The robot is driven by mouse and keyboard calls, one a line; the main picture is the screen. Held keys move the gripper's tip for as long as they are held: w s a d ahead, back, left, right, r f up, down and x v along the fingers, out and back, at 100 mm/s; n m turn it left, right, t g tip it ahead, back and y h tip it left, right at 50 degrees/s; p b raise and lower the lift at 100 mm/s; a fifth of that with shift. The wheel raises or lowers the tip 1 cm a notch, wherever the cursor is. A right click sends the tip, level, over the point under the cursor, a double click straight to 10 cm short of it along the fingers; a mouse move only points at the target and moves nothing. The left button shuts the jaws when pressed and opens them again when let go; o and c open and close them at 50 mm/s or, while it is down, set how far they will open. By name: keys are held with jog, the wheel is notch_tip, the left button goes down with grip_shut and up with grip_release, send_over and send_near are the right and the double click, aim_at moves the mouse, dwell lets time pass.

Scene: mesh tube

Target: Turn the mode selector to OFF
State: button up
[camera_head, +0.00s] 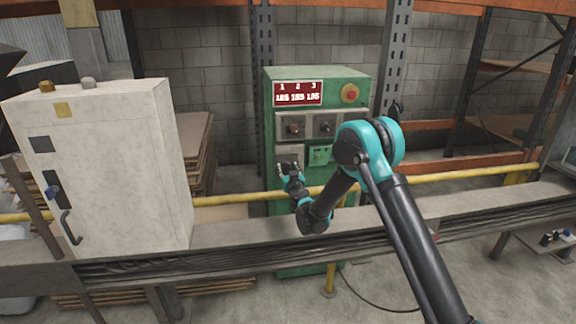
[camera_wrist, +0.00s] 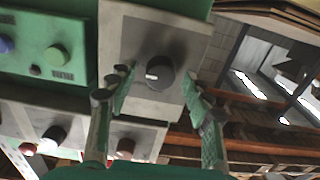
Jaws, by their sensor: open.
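A black round knob (camera_wrist: 158,73) with a white mark sits on a grey plate (camera_wrist: 130,40) in the wrist view; it appears to be the mode selector. The white mark is on the knob's left side in that view. No label is readable. My gripper (camera_wrist: 158,82) is open, with one finger on each side of the knob in the picture and nothing held. I cannot tell whether the fingertips touch it. In the head view my gripper (camera_head: 287,167) is at the lower left plate of the green cabinet (camera_head: 350,77), hiding the knob.
Beside the plate is a green button box (camera_head: 320,154). Above are two grey plates with knobs (camera_head: 293,130) (camera_head: 325,128), a red display (camera_head: 298,93) and a red emergency button (camera_head: 350,93). A yellow rail (camera_head: 440,179) crosses before the cabinet; a white cabinet (camera_head: 110,150) stands left.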

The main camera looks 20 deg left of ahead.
jog(key=shift+w+a, duration=0.1)
jog(key=shift+w, duration=0.05)
jog(key=c, duration=1.2)
jog(key=shift+o, duration=0.2)
jog(key=shift+n, duration=0.3)
jog(key=n, duration=0.8)
jog(key=shift+a+n, duration=0.1)
jog(key=shift+n, duration=0.3)
jog(key=n, duration=0.4)
jog(key=shift+f+n, duration=0.15)
jog(key=shift+n, duration=0.15)
jog(key=shift+s+n, duration=0.2)
jog(key=shift+n, duration=2)
